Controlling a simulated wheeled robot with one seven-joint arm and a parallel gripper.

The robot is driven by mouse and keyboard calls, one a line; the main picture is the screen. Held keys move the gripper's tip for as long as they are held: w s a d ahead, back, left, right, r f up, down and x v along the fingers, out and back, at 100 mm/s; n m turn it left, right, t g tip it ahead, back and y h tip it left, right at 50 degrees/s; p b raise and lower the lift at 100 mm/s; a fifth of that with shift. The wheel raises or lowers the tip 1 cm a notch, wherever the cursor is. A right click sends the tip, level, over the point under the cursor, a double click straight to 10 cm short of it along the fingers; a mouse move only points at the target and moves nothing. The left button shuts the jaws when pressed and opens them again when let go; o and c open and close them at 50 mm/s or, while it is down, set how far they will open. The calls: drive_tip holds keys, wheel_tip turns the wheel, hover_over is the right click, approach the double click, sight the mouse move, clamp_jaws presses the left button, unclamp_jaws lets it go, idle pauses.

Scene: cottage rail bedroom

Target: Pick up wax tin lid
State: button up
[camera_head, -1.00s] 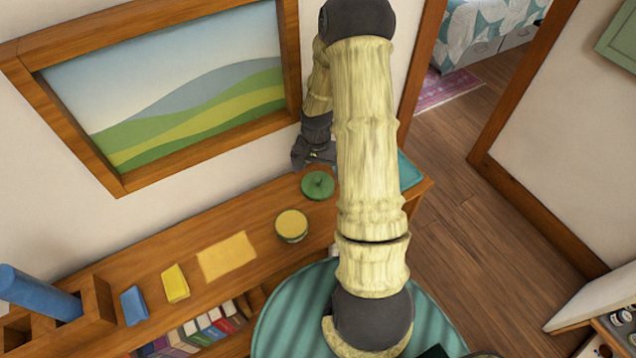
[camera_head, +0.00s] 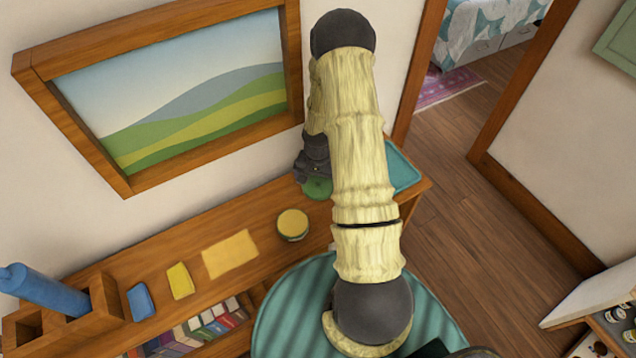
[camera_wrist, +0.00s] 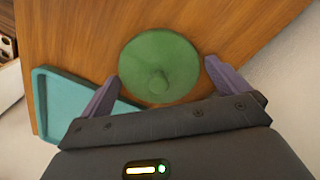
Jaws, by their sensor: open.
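My gripper (camera_wrist: 158,82) is open, with one finger on each side of the lid's near part, and holds nothing. I cannot tell whether the fingers touch the lid. In the head view my gripper and arm hide most of the lid (camera_head: 318,189). A round tin (camera_head: 292,224) with a yellow top stands to the left of the lid on the shelf.
A teal tray (camera_head: 402,170) lies at the shelf's right end, and in the wrist view it (camera_wrist: 75,98) is close to my left finger. A yellow cloth (camera_head: 230,254), a yellow block (camera_head: 179,281) and a blue block (camera_head: 140,302) lie further left. A wall with a framed picture (camera_head: 200,100) stands behind.

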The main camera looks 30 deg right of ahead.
drive_tip(key=shift+d, duration=0.15)
drive_tip(key=shift+c, duration=0.4)
drive_tip(key=c, duration=0.5)
drive_tip(key=shift+s, duration=0.1)
drive_tip(key=shift+r+b, duration=0.1)
drive_tip(key=shift+b, duration=0.35)
